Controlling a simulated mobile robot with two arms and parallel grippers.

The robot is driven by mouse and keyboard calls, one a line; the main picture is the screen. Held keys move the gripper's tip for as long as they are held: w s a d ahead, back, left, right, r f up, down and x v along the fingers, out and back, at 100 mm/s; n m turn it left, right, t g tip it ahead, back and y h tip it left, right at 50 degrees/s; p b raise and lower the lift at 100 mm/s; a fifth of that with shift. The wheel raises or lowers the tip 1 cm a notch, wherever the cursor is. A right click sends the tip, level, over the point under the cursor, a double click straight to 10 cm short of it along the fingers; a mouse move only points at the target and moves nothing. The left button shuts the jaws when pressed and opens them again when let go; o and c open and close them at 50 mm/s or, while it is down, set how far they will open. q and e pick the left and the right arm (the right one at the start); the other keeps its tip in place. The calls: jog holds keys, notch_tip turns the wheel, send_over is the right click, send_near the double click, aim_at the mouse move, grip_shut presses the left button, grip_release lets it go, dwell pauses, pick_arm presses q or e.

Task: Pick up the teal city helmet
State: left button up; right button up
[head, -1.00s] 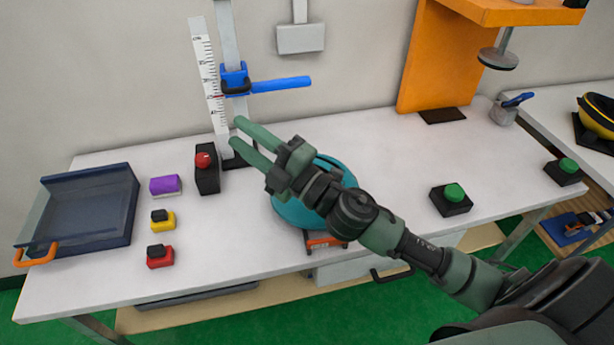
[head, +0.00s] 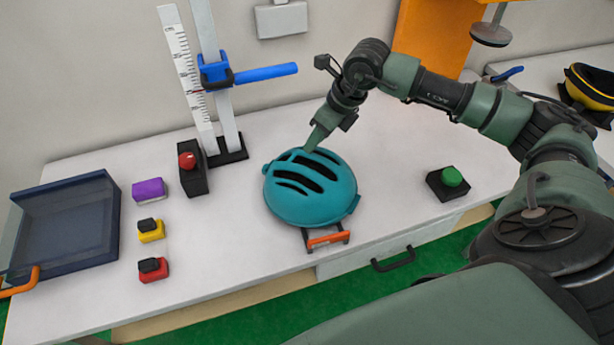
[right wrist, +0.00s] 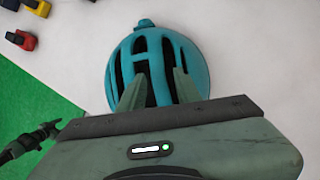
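The teal city helmet (head: 312,205), with long dark vents, sits on the white table at the middle of the head view, its dome up. My right gripper (head: 312,146) points down at the helmet's far edge. In the right wrist view its two fingers (right wrist: 160,88) are spread apart over the helmet (right wrist: 112,75), with part of the teal shell showing between them. I cannot tell whether the fingertips touch the shell. My left gripper is not in view.
An orange-fronted piece (head: 328,239) shows under the helmet's near side. A drop tower with a blue arm (head: 265,73) and a red-button box (head: 192,172) stand behind left. A blue tray (head: 60,230) is at left. A green-button box (head: 447,182) is at right.

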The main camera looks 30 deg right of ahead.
jog(key=p+x, duration=0.1)
jog(key=x, duration=0.2)
jog(key=shift+a+f+p, duration=0.25)
jog(key=shift+f+p, duration=0.1)
jog(key=shift+w+f, duration=0.15)
jog(key=shift+f, duration=0.35)
grip_shut()
jog(key=shift+r, duration=0.1)
dwell(0.6)
